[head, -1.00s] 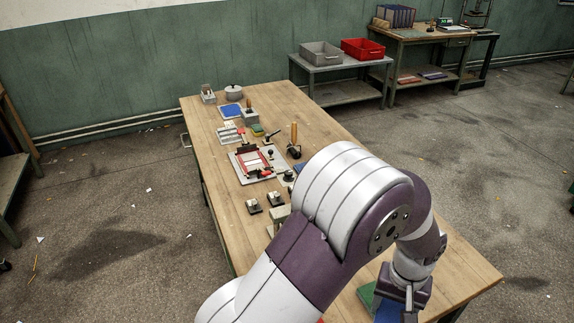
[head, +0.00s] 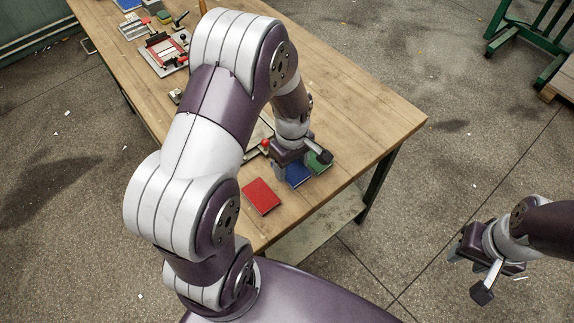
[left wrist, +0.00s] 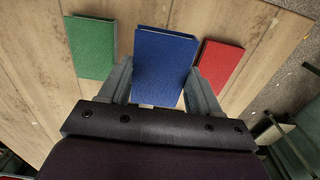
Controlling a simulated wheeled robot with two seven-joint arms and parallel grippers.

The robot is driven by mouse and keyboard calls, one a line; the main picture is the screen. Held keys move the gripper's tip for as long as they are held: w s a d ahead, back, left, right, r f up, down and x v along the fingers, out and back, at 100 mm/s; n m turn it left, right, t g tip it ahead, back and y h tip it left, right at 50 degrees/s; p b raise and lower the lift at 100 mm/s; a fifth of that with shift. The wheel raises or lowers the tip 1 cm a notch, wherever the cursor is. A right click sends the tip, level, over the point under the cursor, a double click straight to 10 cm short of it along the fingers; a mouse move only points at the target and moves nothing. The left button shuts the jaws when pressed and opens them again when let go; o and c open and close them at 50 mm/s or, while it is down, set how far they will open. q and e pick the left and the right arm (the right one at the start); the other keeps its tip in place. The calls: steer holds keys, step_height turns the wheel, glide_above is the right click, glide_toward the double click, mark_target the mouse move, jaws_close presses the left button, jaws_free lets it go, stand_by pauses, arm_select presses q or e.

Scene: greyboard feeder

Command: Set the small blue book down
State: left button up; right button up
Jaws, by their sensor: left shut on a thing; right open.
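The small blue book (left wrist: 163,62) is between the two fingers of my left gripper (left wrist: 158,88), which is shut on it. In the head view the blue book (head: 298,175) shows just below my left gripper (head: 298,160), between a red book and a green book. The gripper hides part of it, and I cannot tell whether the book touches the table. My right gripper (head: 468,275) is open and empty, off to the right over the floor, away from the table.
A red book (head: 261,196) lies near the table's front edge, and a green book (head: 319,163) lies on the other side of the blue one. A press-like fixture (head: 165,50) and small tools stand farther back.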

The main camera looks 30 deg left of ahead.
mark_target(289, 172)
arm_select(q)
steer(key=shift+w+a+f, duration=0.25)
steer(key=shift+a+f, duration=0.05)
steer(key=shift+a, duration=0.15)
steer(key=shift+a+f, duration=0.1)
steer(key=shift+f, duration=0.15)
steer(key=shift+w+f, duration=0.1)
steer(key=shift+f, duration=1.75)
steer(key=o, duration=1.1)
steer(key=shift+f, duration=0.15)
